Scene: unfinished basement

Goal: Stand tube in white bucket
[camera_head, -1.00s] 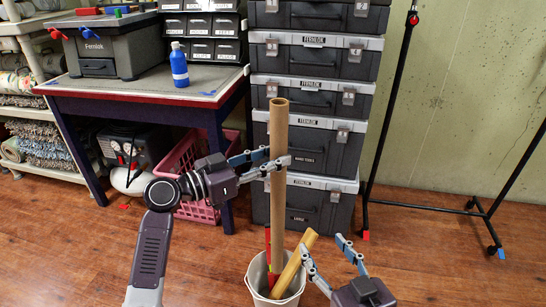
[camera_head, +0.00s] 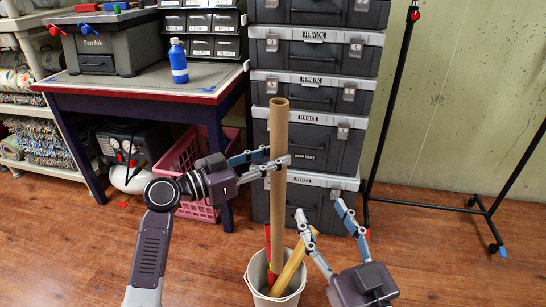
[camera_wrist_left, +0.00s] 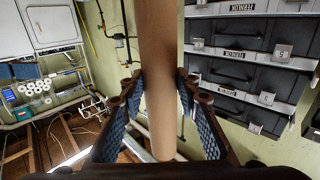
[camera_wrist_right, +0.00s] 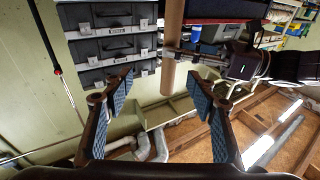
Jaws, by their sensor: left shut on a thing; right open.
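A long brown cardboard tube (camera_head: 278,190) stands nearly upright, its lower end inside the white bucket (camera_head: 256,287) on the wood floor. My left gripper (camera_head: 278,164) is shut around the tube's middle; the tube also shows between its fingers in the left wrist view (camera_wrist_left: 158,80). The bucket's inner bottom is hidden, so I cannot tell whether the tube rests on it. My right gripper (camera_head: 322,221) is open and empty, just right of the tube and above the bucket's right side. In the right wrist view the tube (camera_wrist_right: 172,50) stands beyond its open fingers (camera_wrist_right: 162,95).
A shorter yellowish tube (camera_head: 290,266) leans in the bucket, and a red object (camera_head: 268,245) stands in it too. Stacked grey cases (camera_head: 312,150) stand behind. A workbench (camera_head: 130,90) with a blue bottle (camera_head: 178,62) and a pink crate (camera_head: 185,170) are at left. A black stand (camera_head: 420,203) is at right.

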